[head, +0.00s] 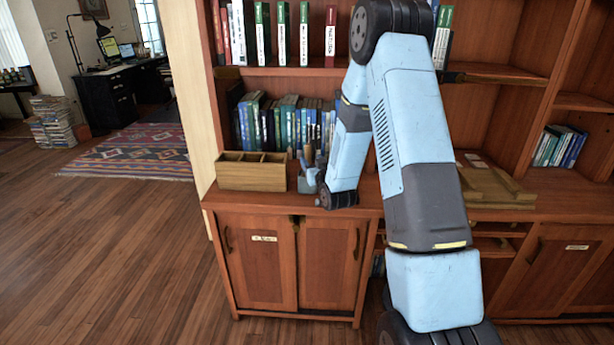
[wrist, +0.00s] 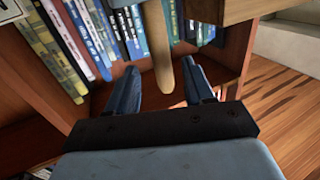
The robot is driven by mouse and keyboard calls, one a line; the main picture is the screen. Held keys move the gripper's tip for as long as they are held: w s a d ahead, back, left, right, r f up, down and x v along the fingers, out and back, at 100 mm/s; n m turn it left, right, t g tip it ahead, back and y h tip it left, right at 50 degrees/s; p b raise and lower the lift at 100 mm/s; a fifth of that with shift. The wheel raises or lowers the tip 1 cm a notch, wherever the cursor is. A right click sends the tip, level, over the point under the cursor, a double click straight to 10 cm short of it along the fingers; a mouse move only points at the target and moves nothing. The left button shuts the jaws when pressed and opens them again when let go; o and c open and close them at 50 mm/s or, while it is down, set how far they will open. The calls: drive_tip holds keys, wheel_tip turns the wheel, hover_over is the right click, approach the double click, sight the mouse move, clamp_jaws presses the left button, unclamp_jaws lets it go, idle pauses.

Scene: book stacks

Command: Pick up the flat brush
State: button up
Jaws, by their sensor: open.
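A tan wooden handle (wrist: 157,45), which looks like that of the flat brush, comes down from the top edge of the wrist view. Its rounded end lies between the two fingers of my gripper (wrist: 160,68), with gaps on both sides. The brush's bristles are out of view. My gripper is open and holds nothing. In the head view my gripper (head: 312,172) is low over the cabinet top, right of the wooden box. Small upright handles show beside it there, but they are too small and covered to tell apart.
A divided wooden box (head: 252,176) stands on the cabinet top (head: 278,199), left of my gripper. A row of books (head: 285,125) stands behind on the shelf. Flat wooden pieces (head: 490,188) lie right of my arm. Open floor (head: 110,260) is at the left.

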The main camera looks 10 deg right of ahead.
sight(309, 158)
drive_tip(key=shift+w+a, duration=0.2)
drive_tip(key=shift+w, duration=0.95)
drive_tip(key=shift+w+a, duration=0.15)
drive_tip(key=shift+w, duration=0.95)
drive_tip(key=shift+c, duration=0.3)
clamp_jaws()
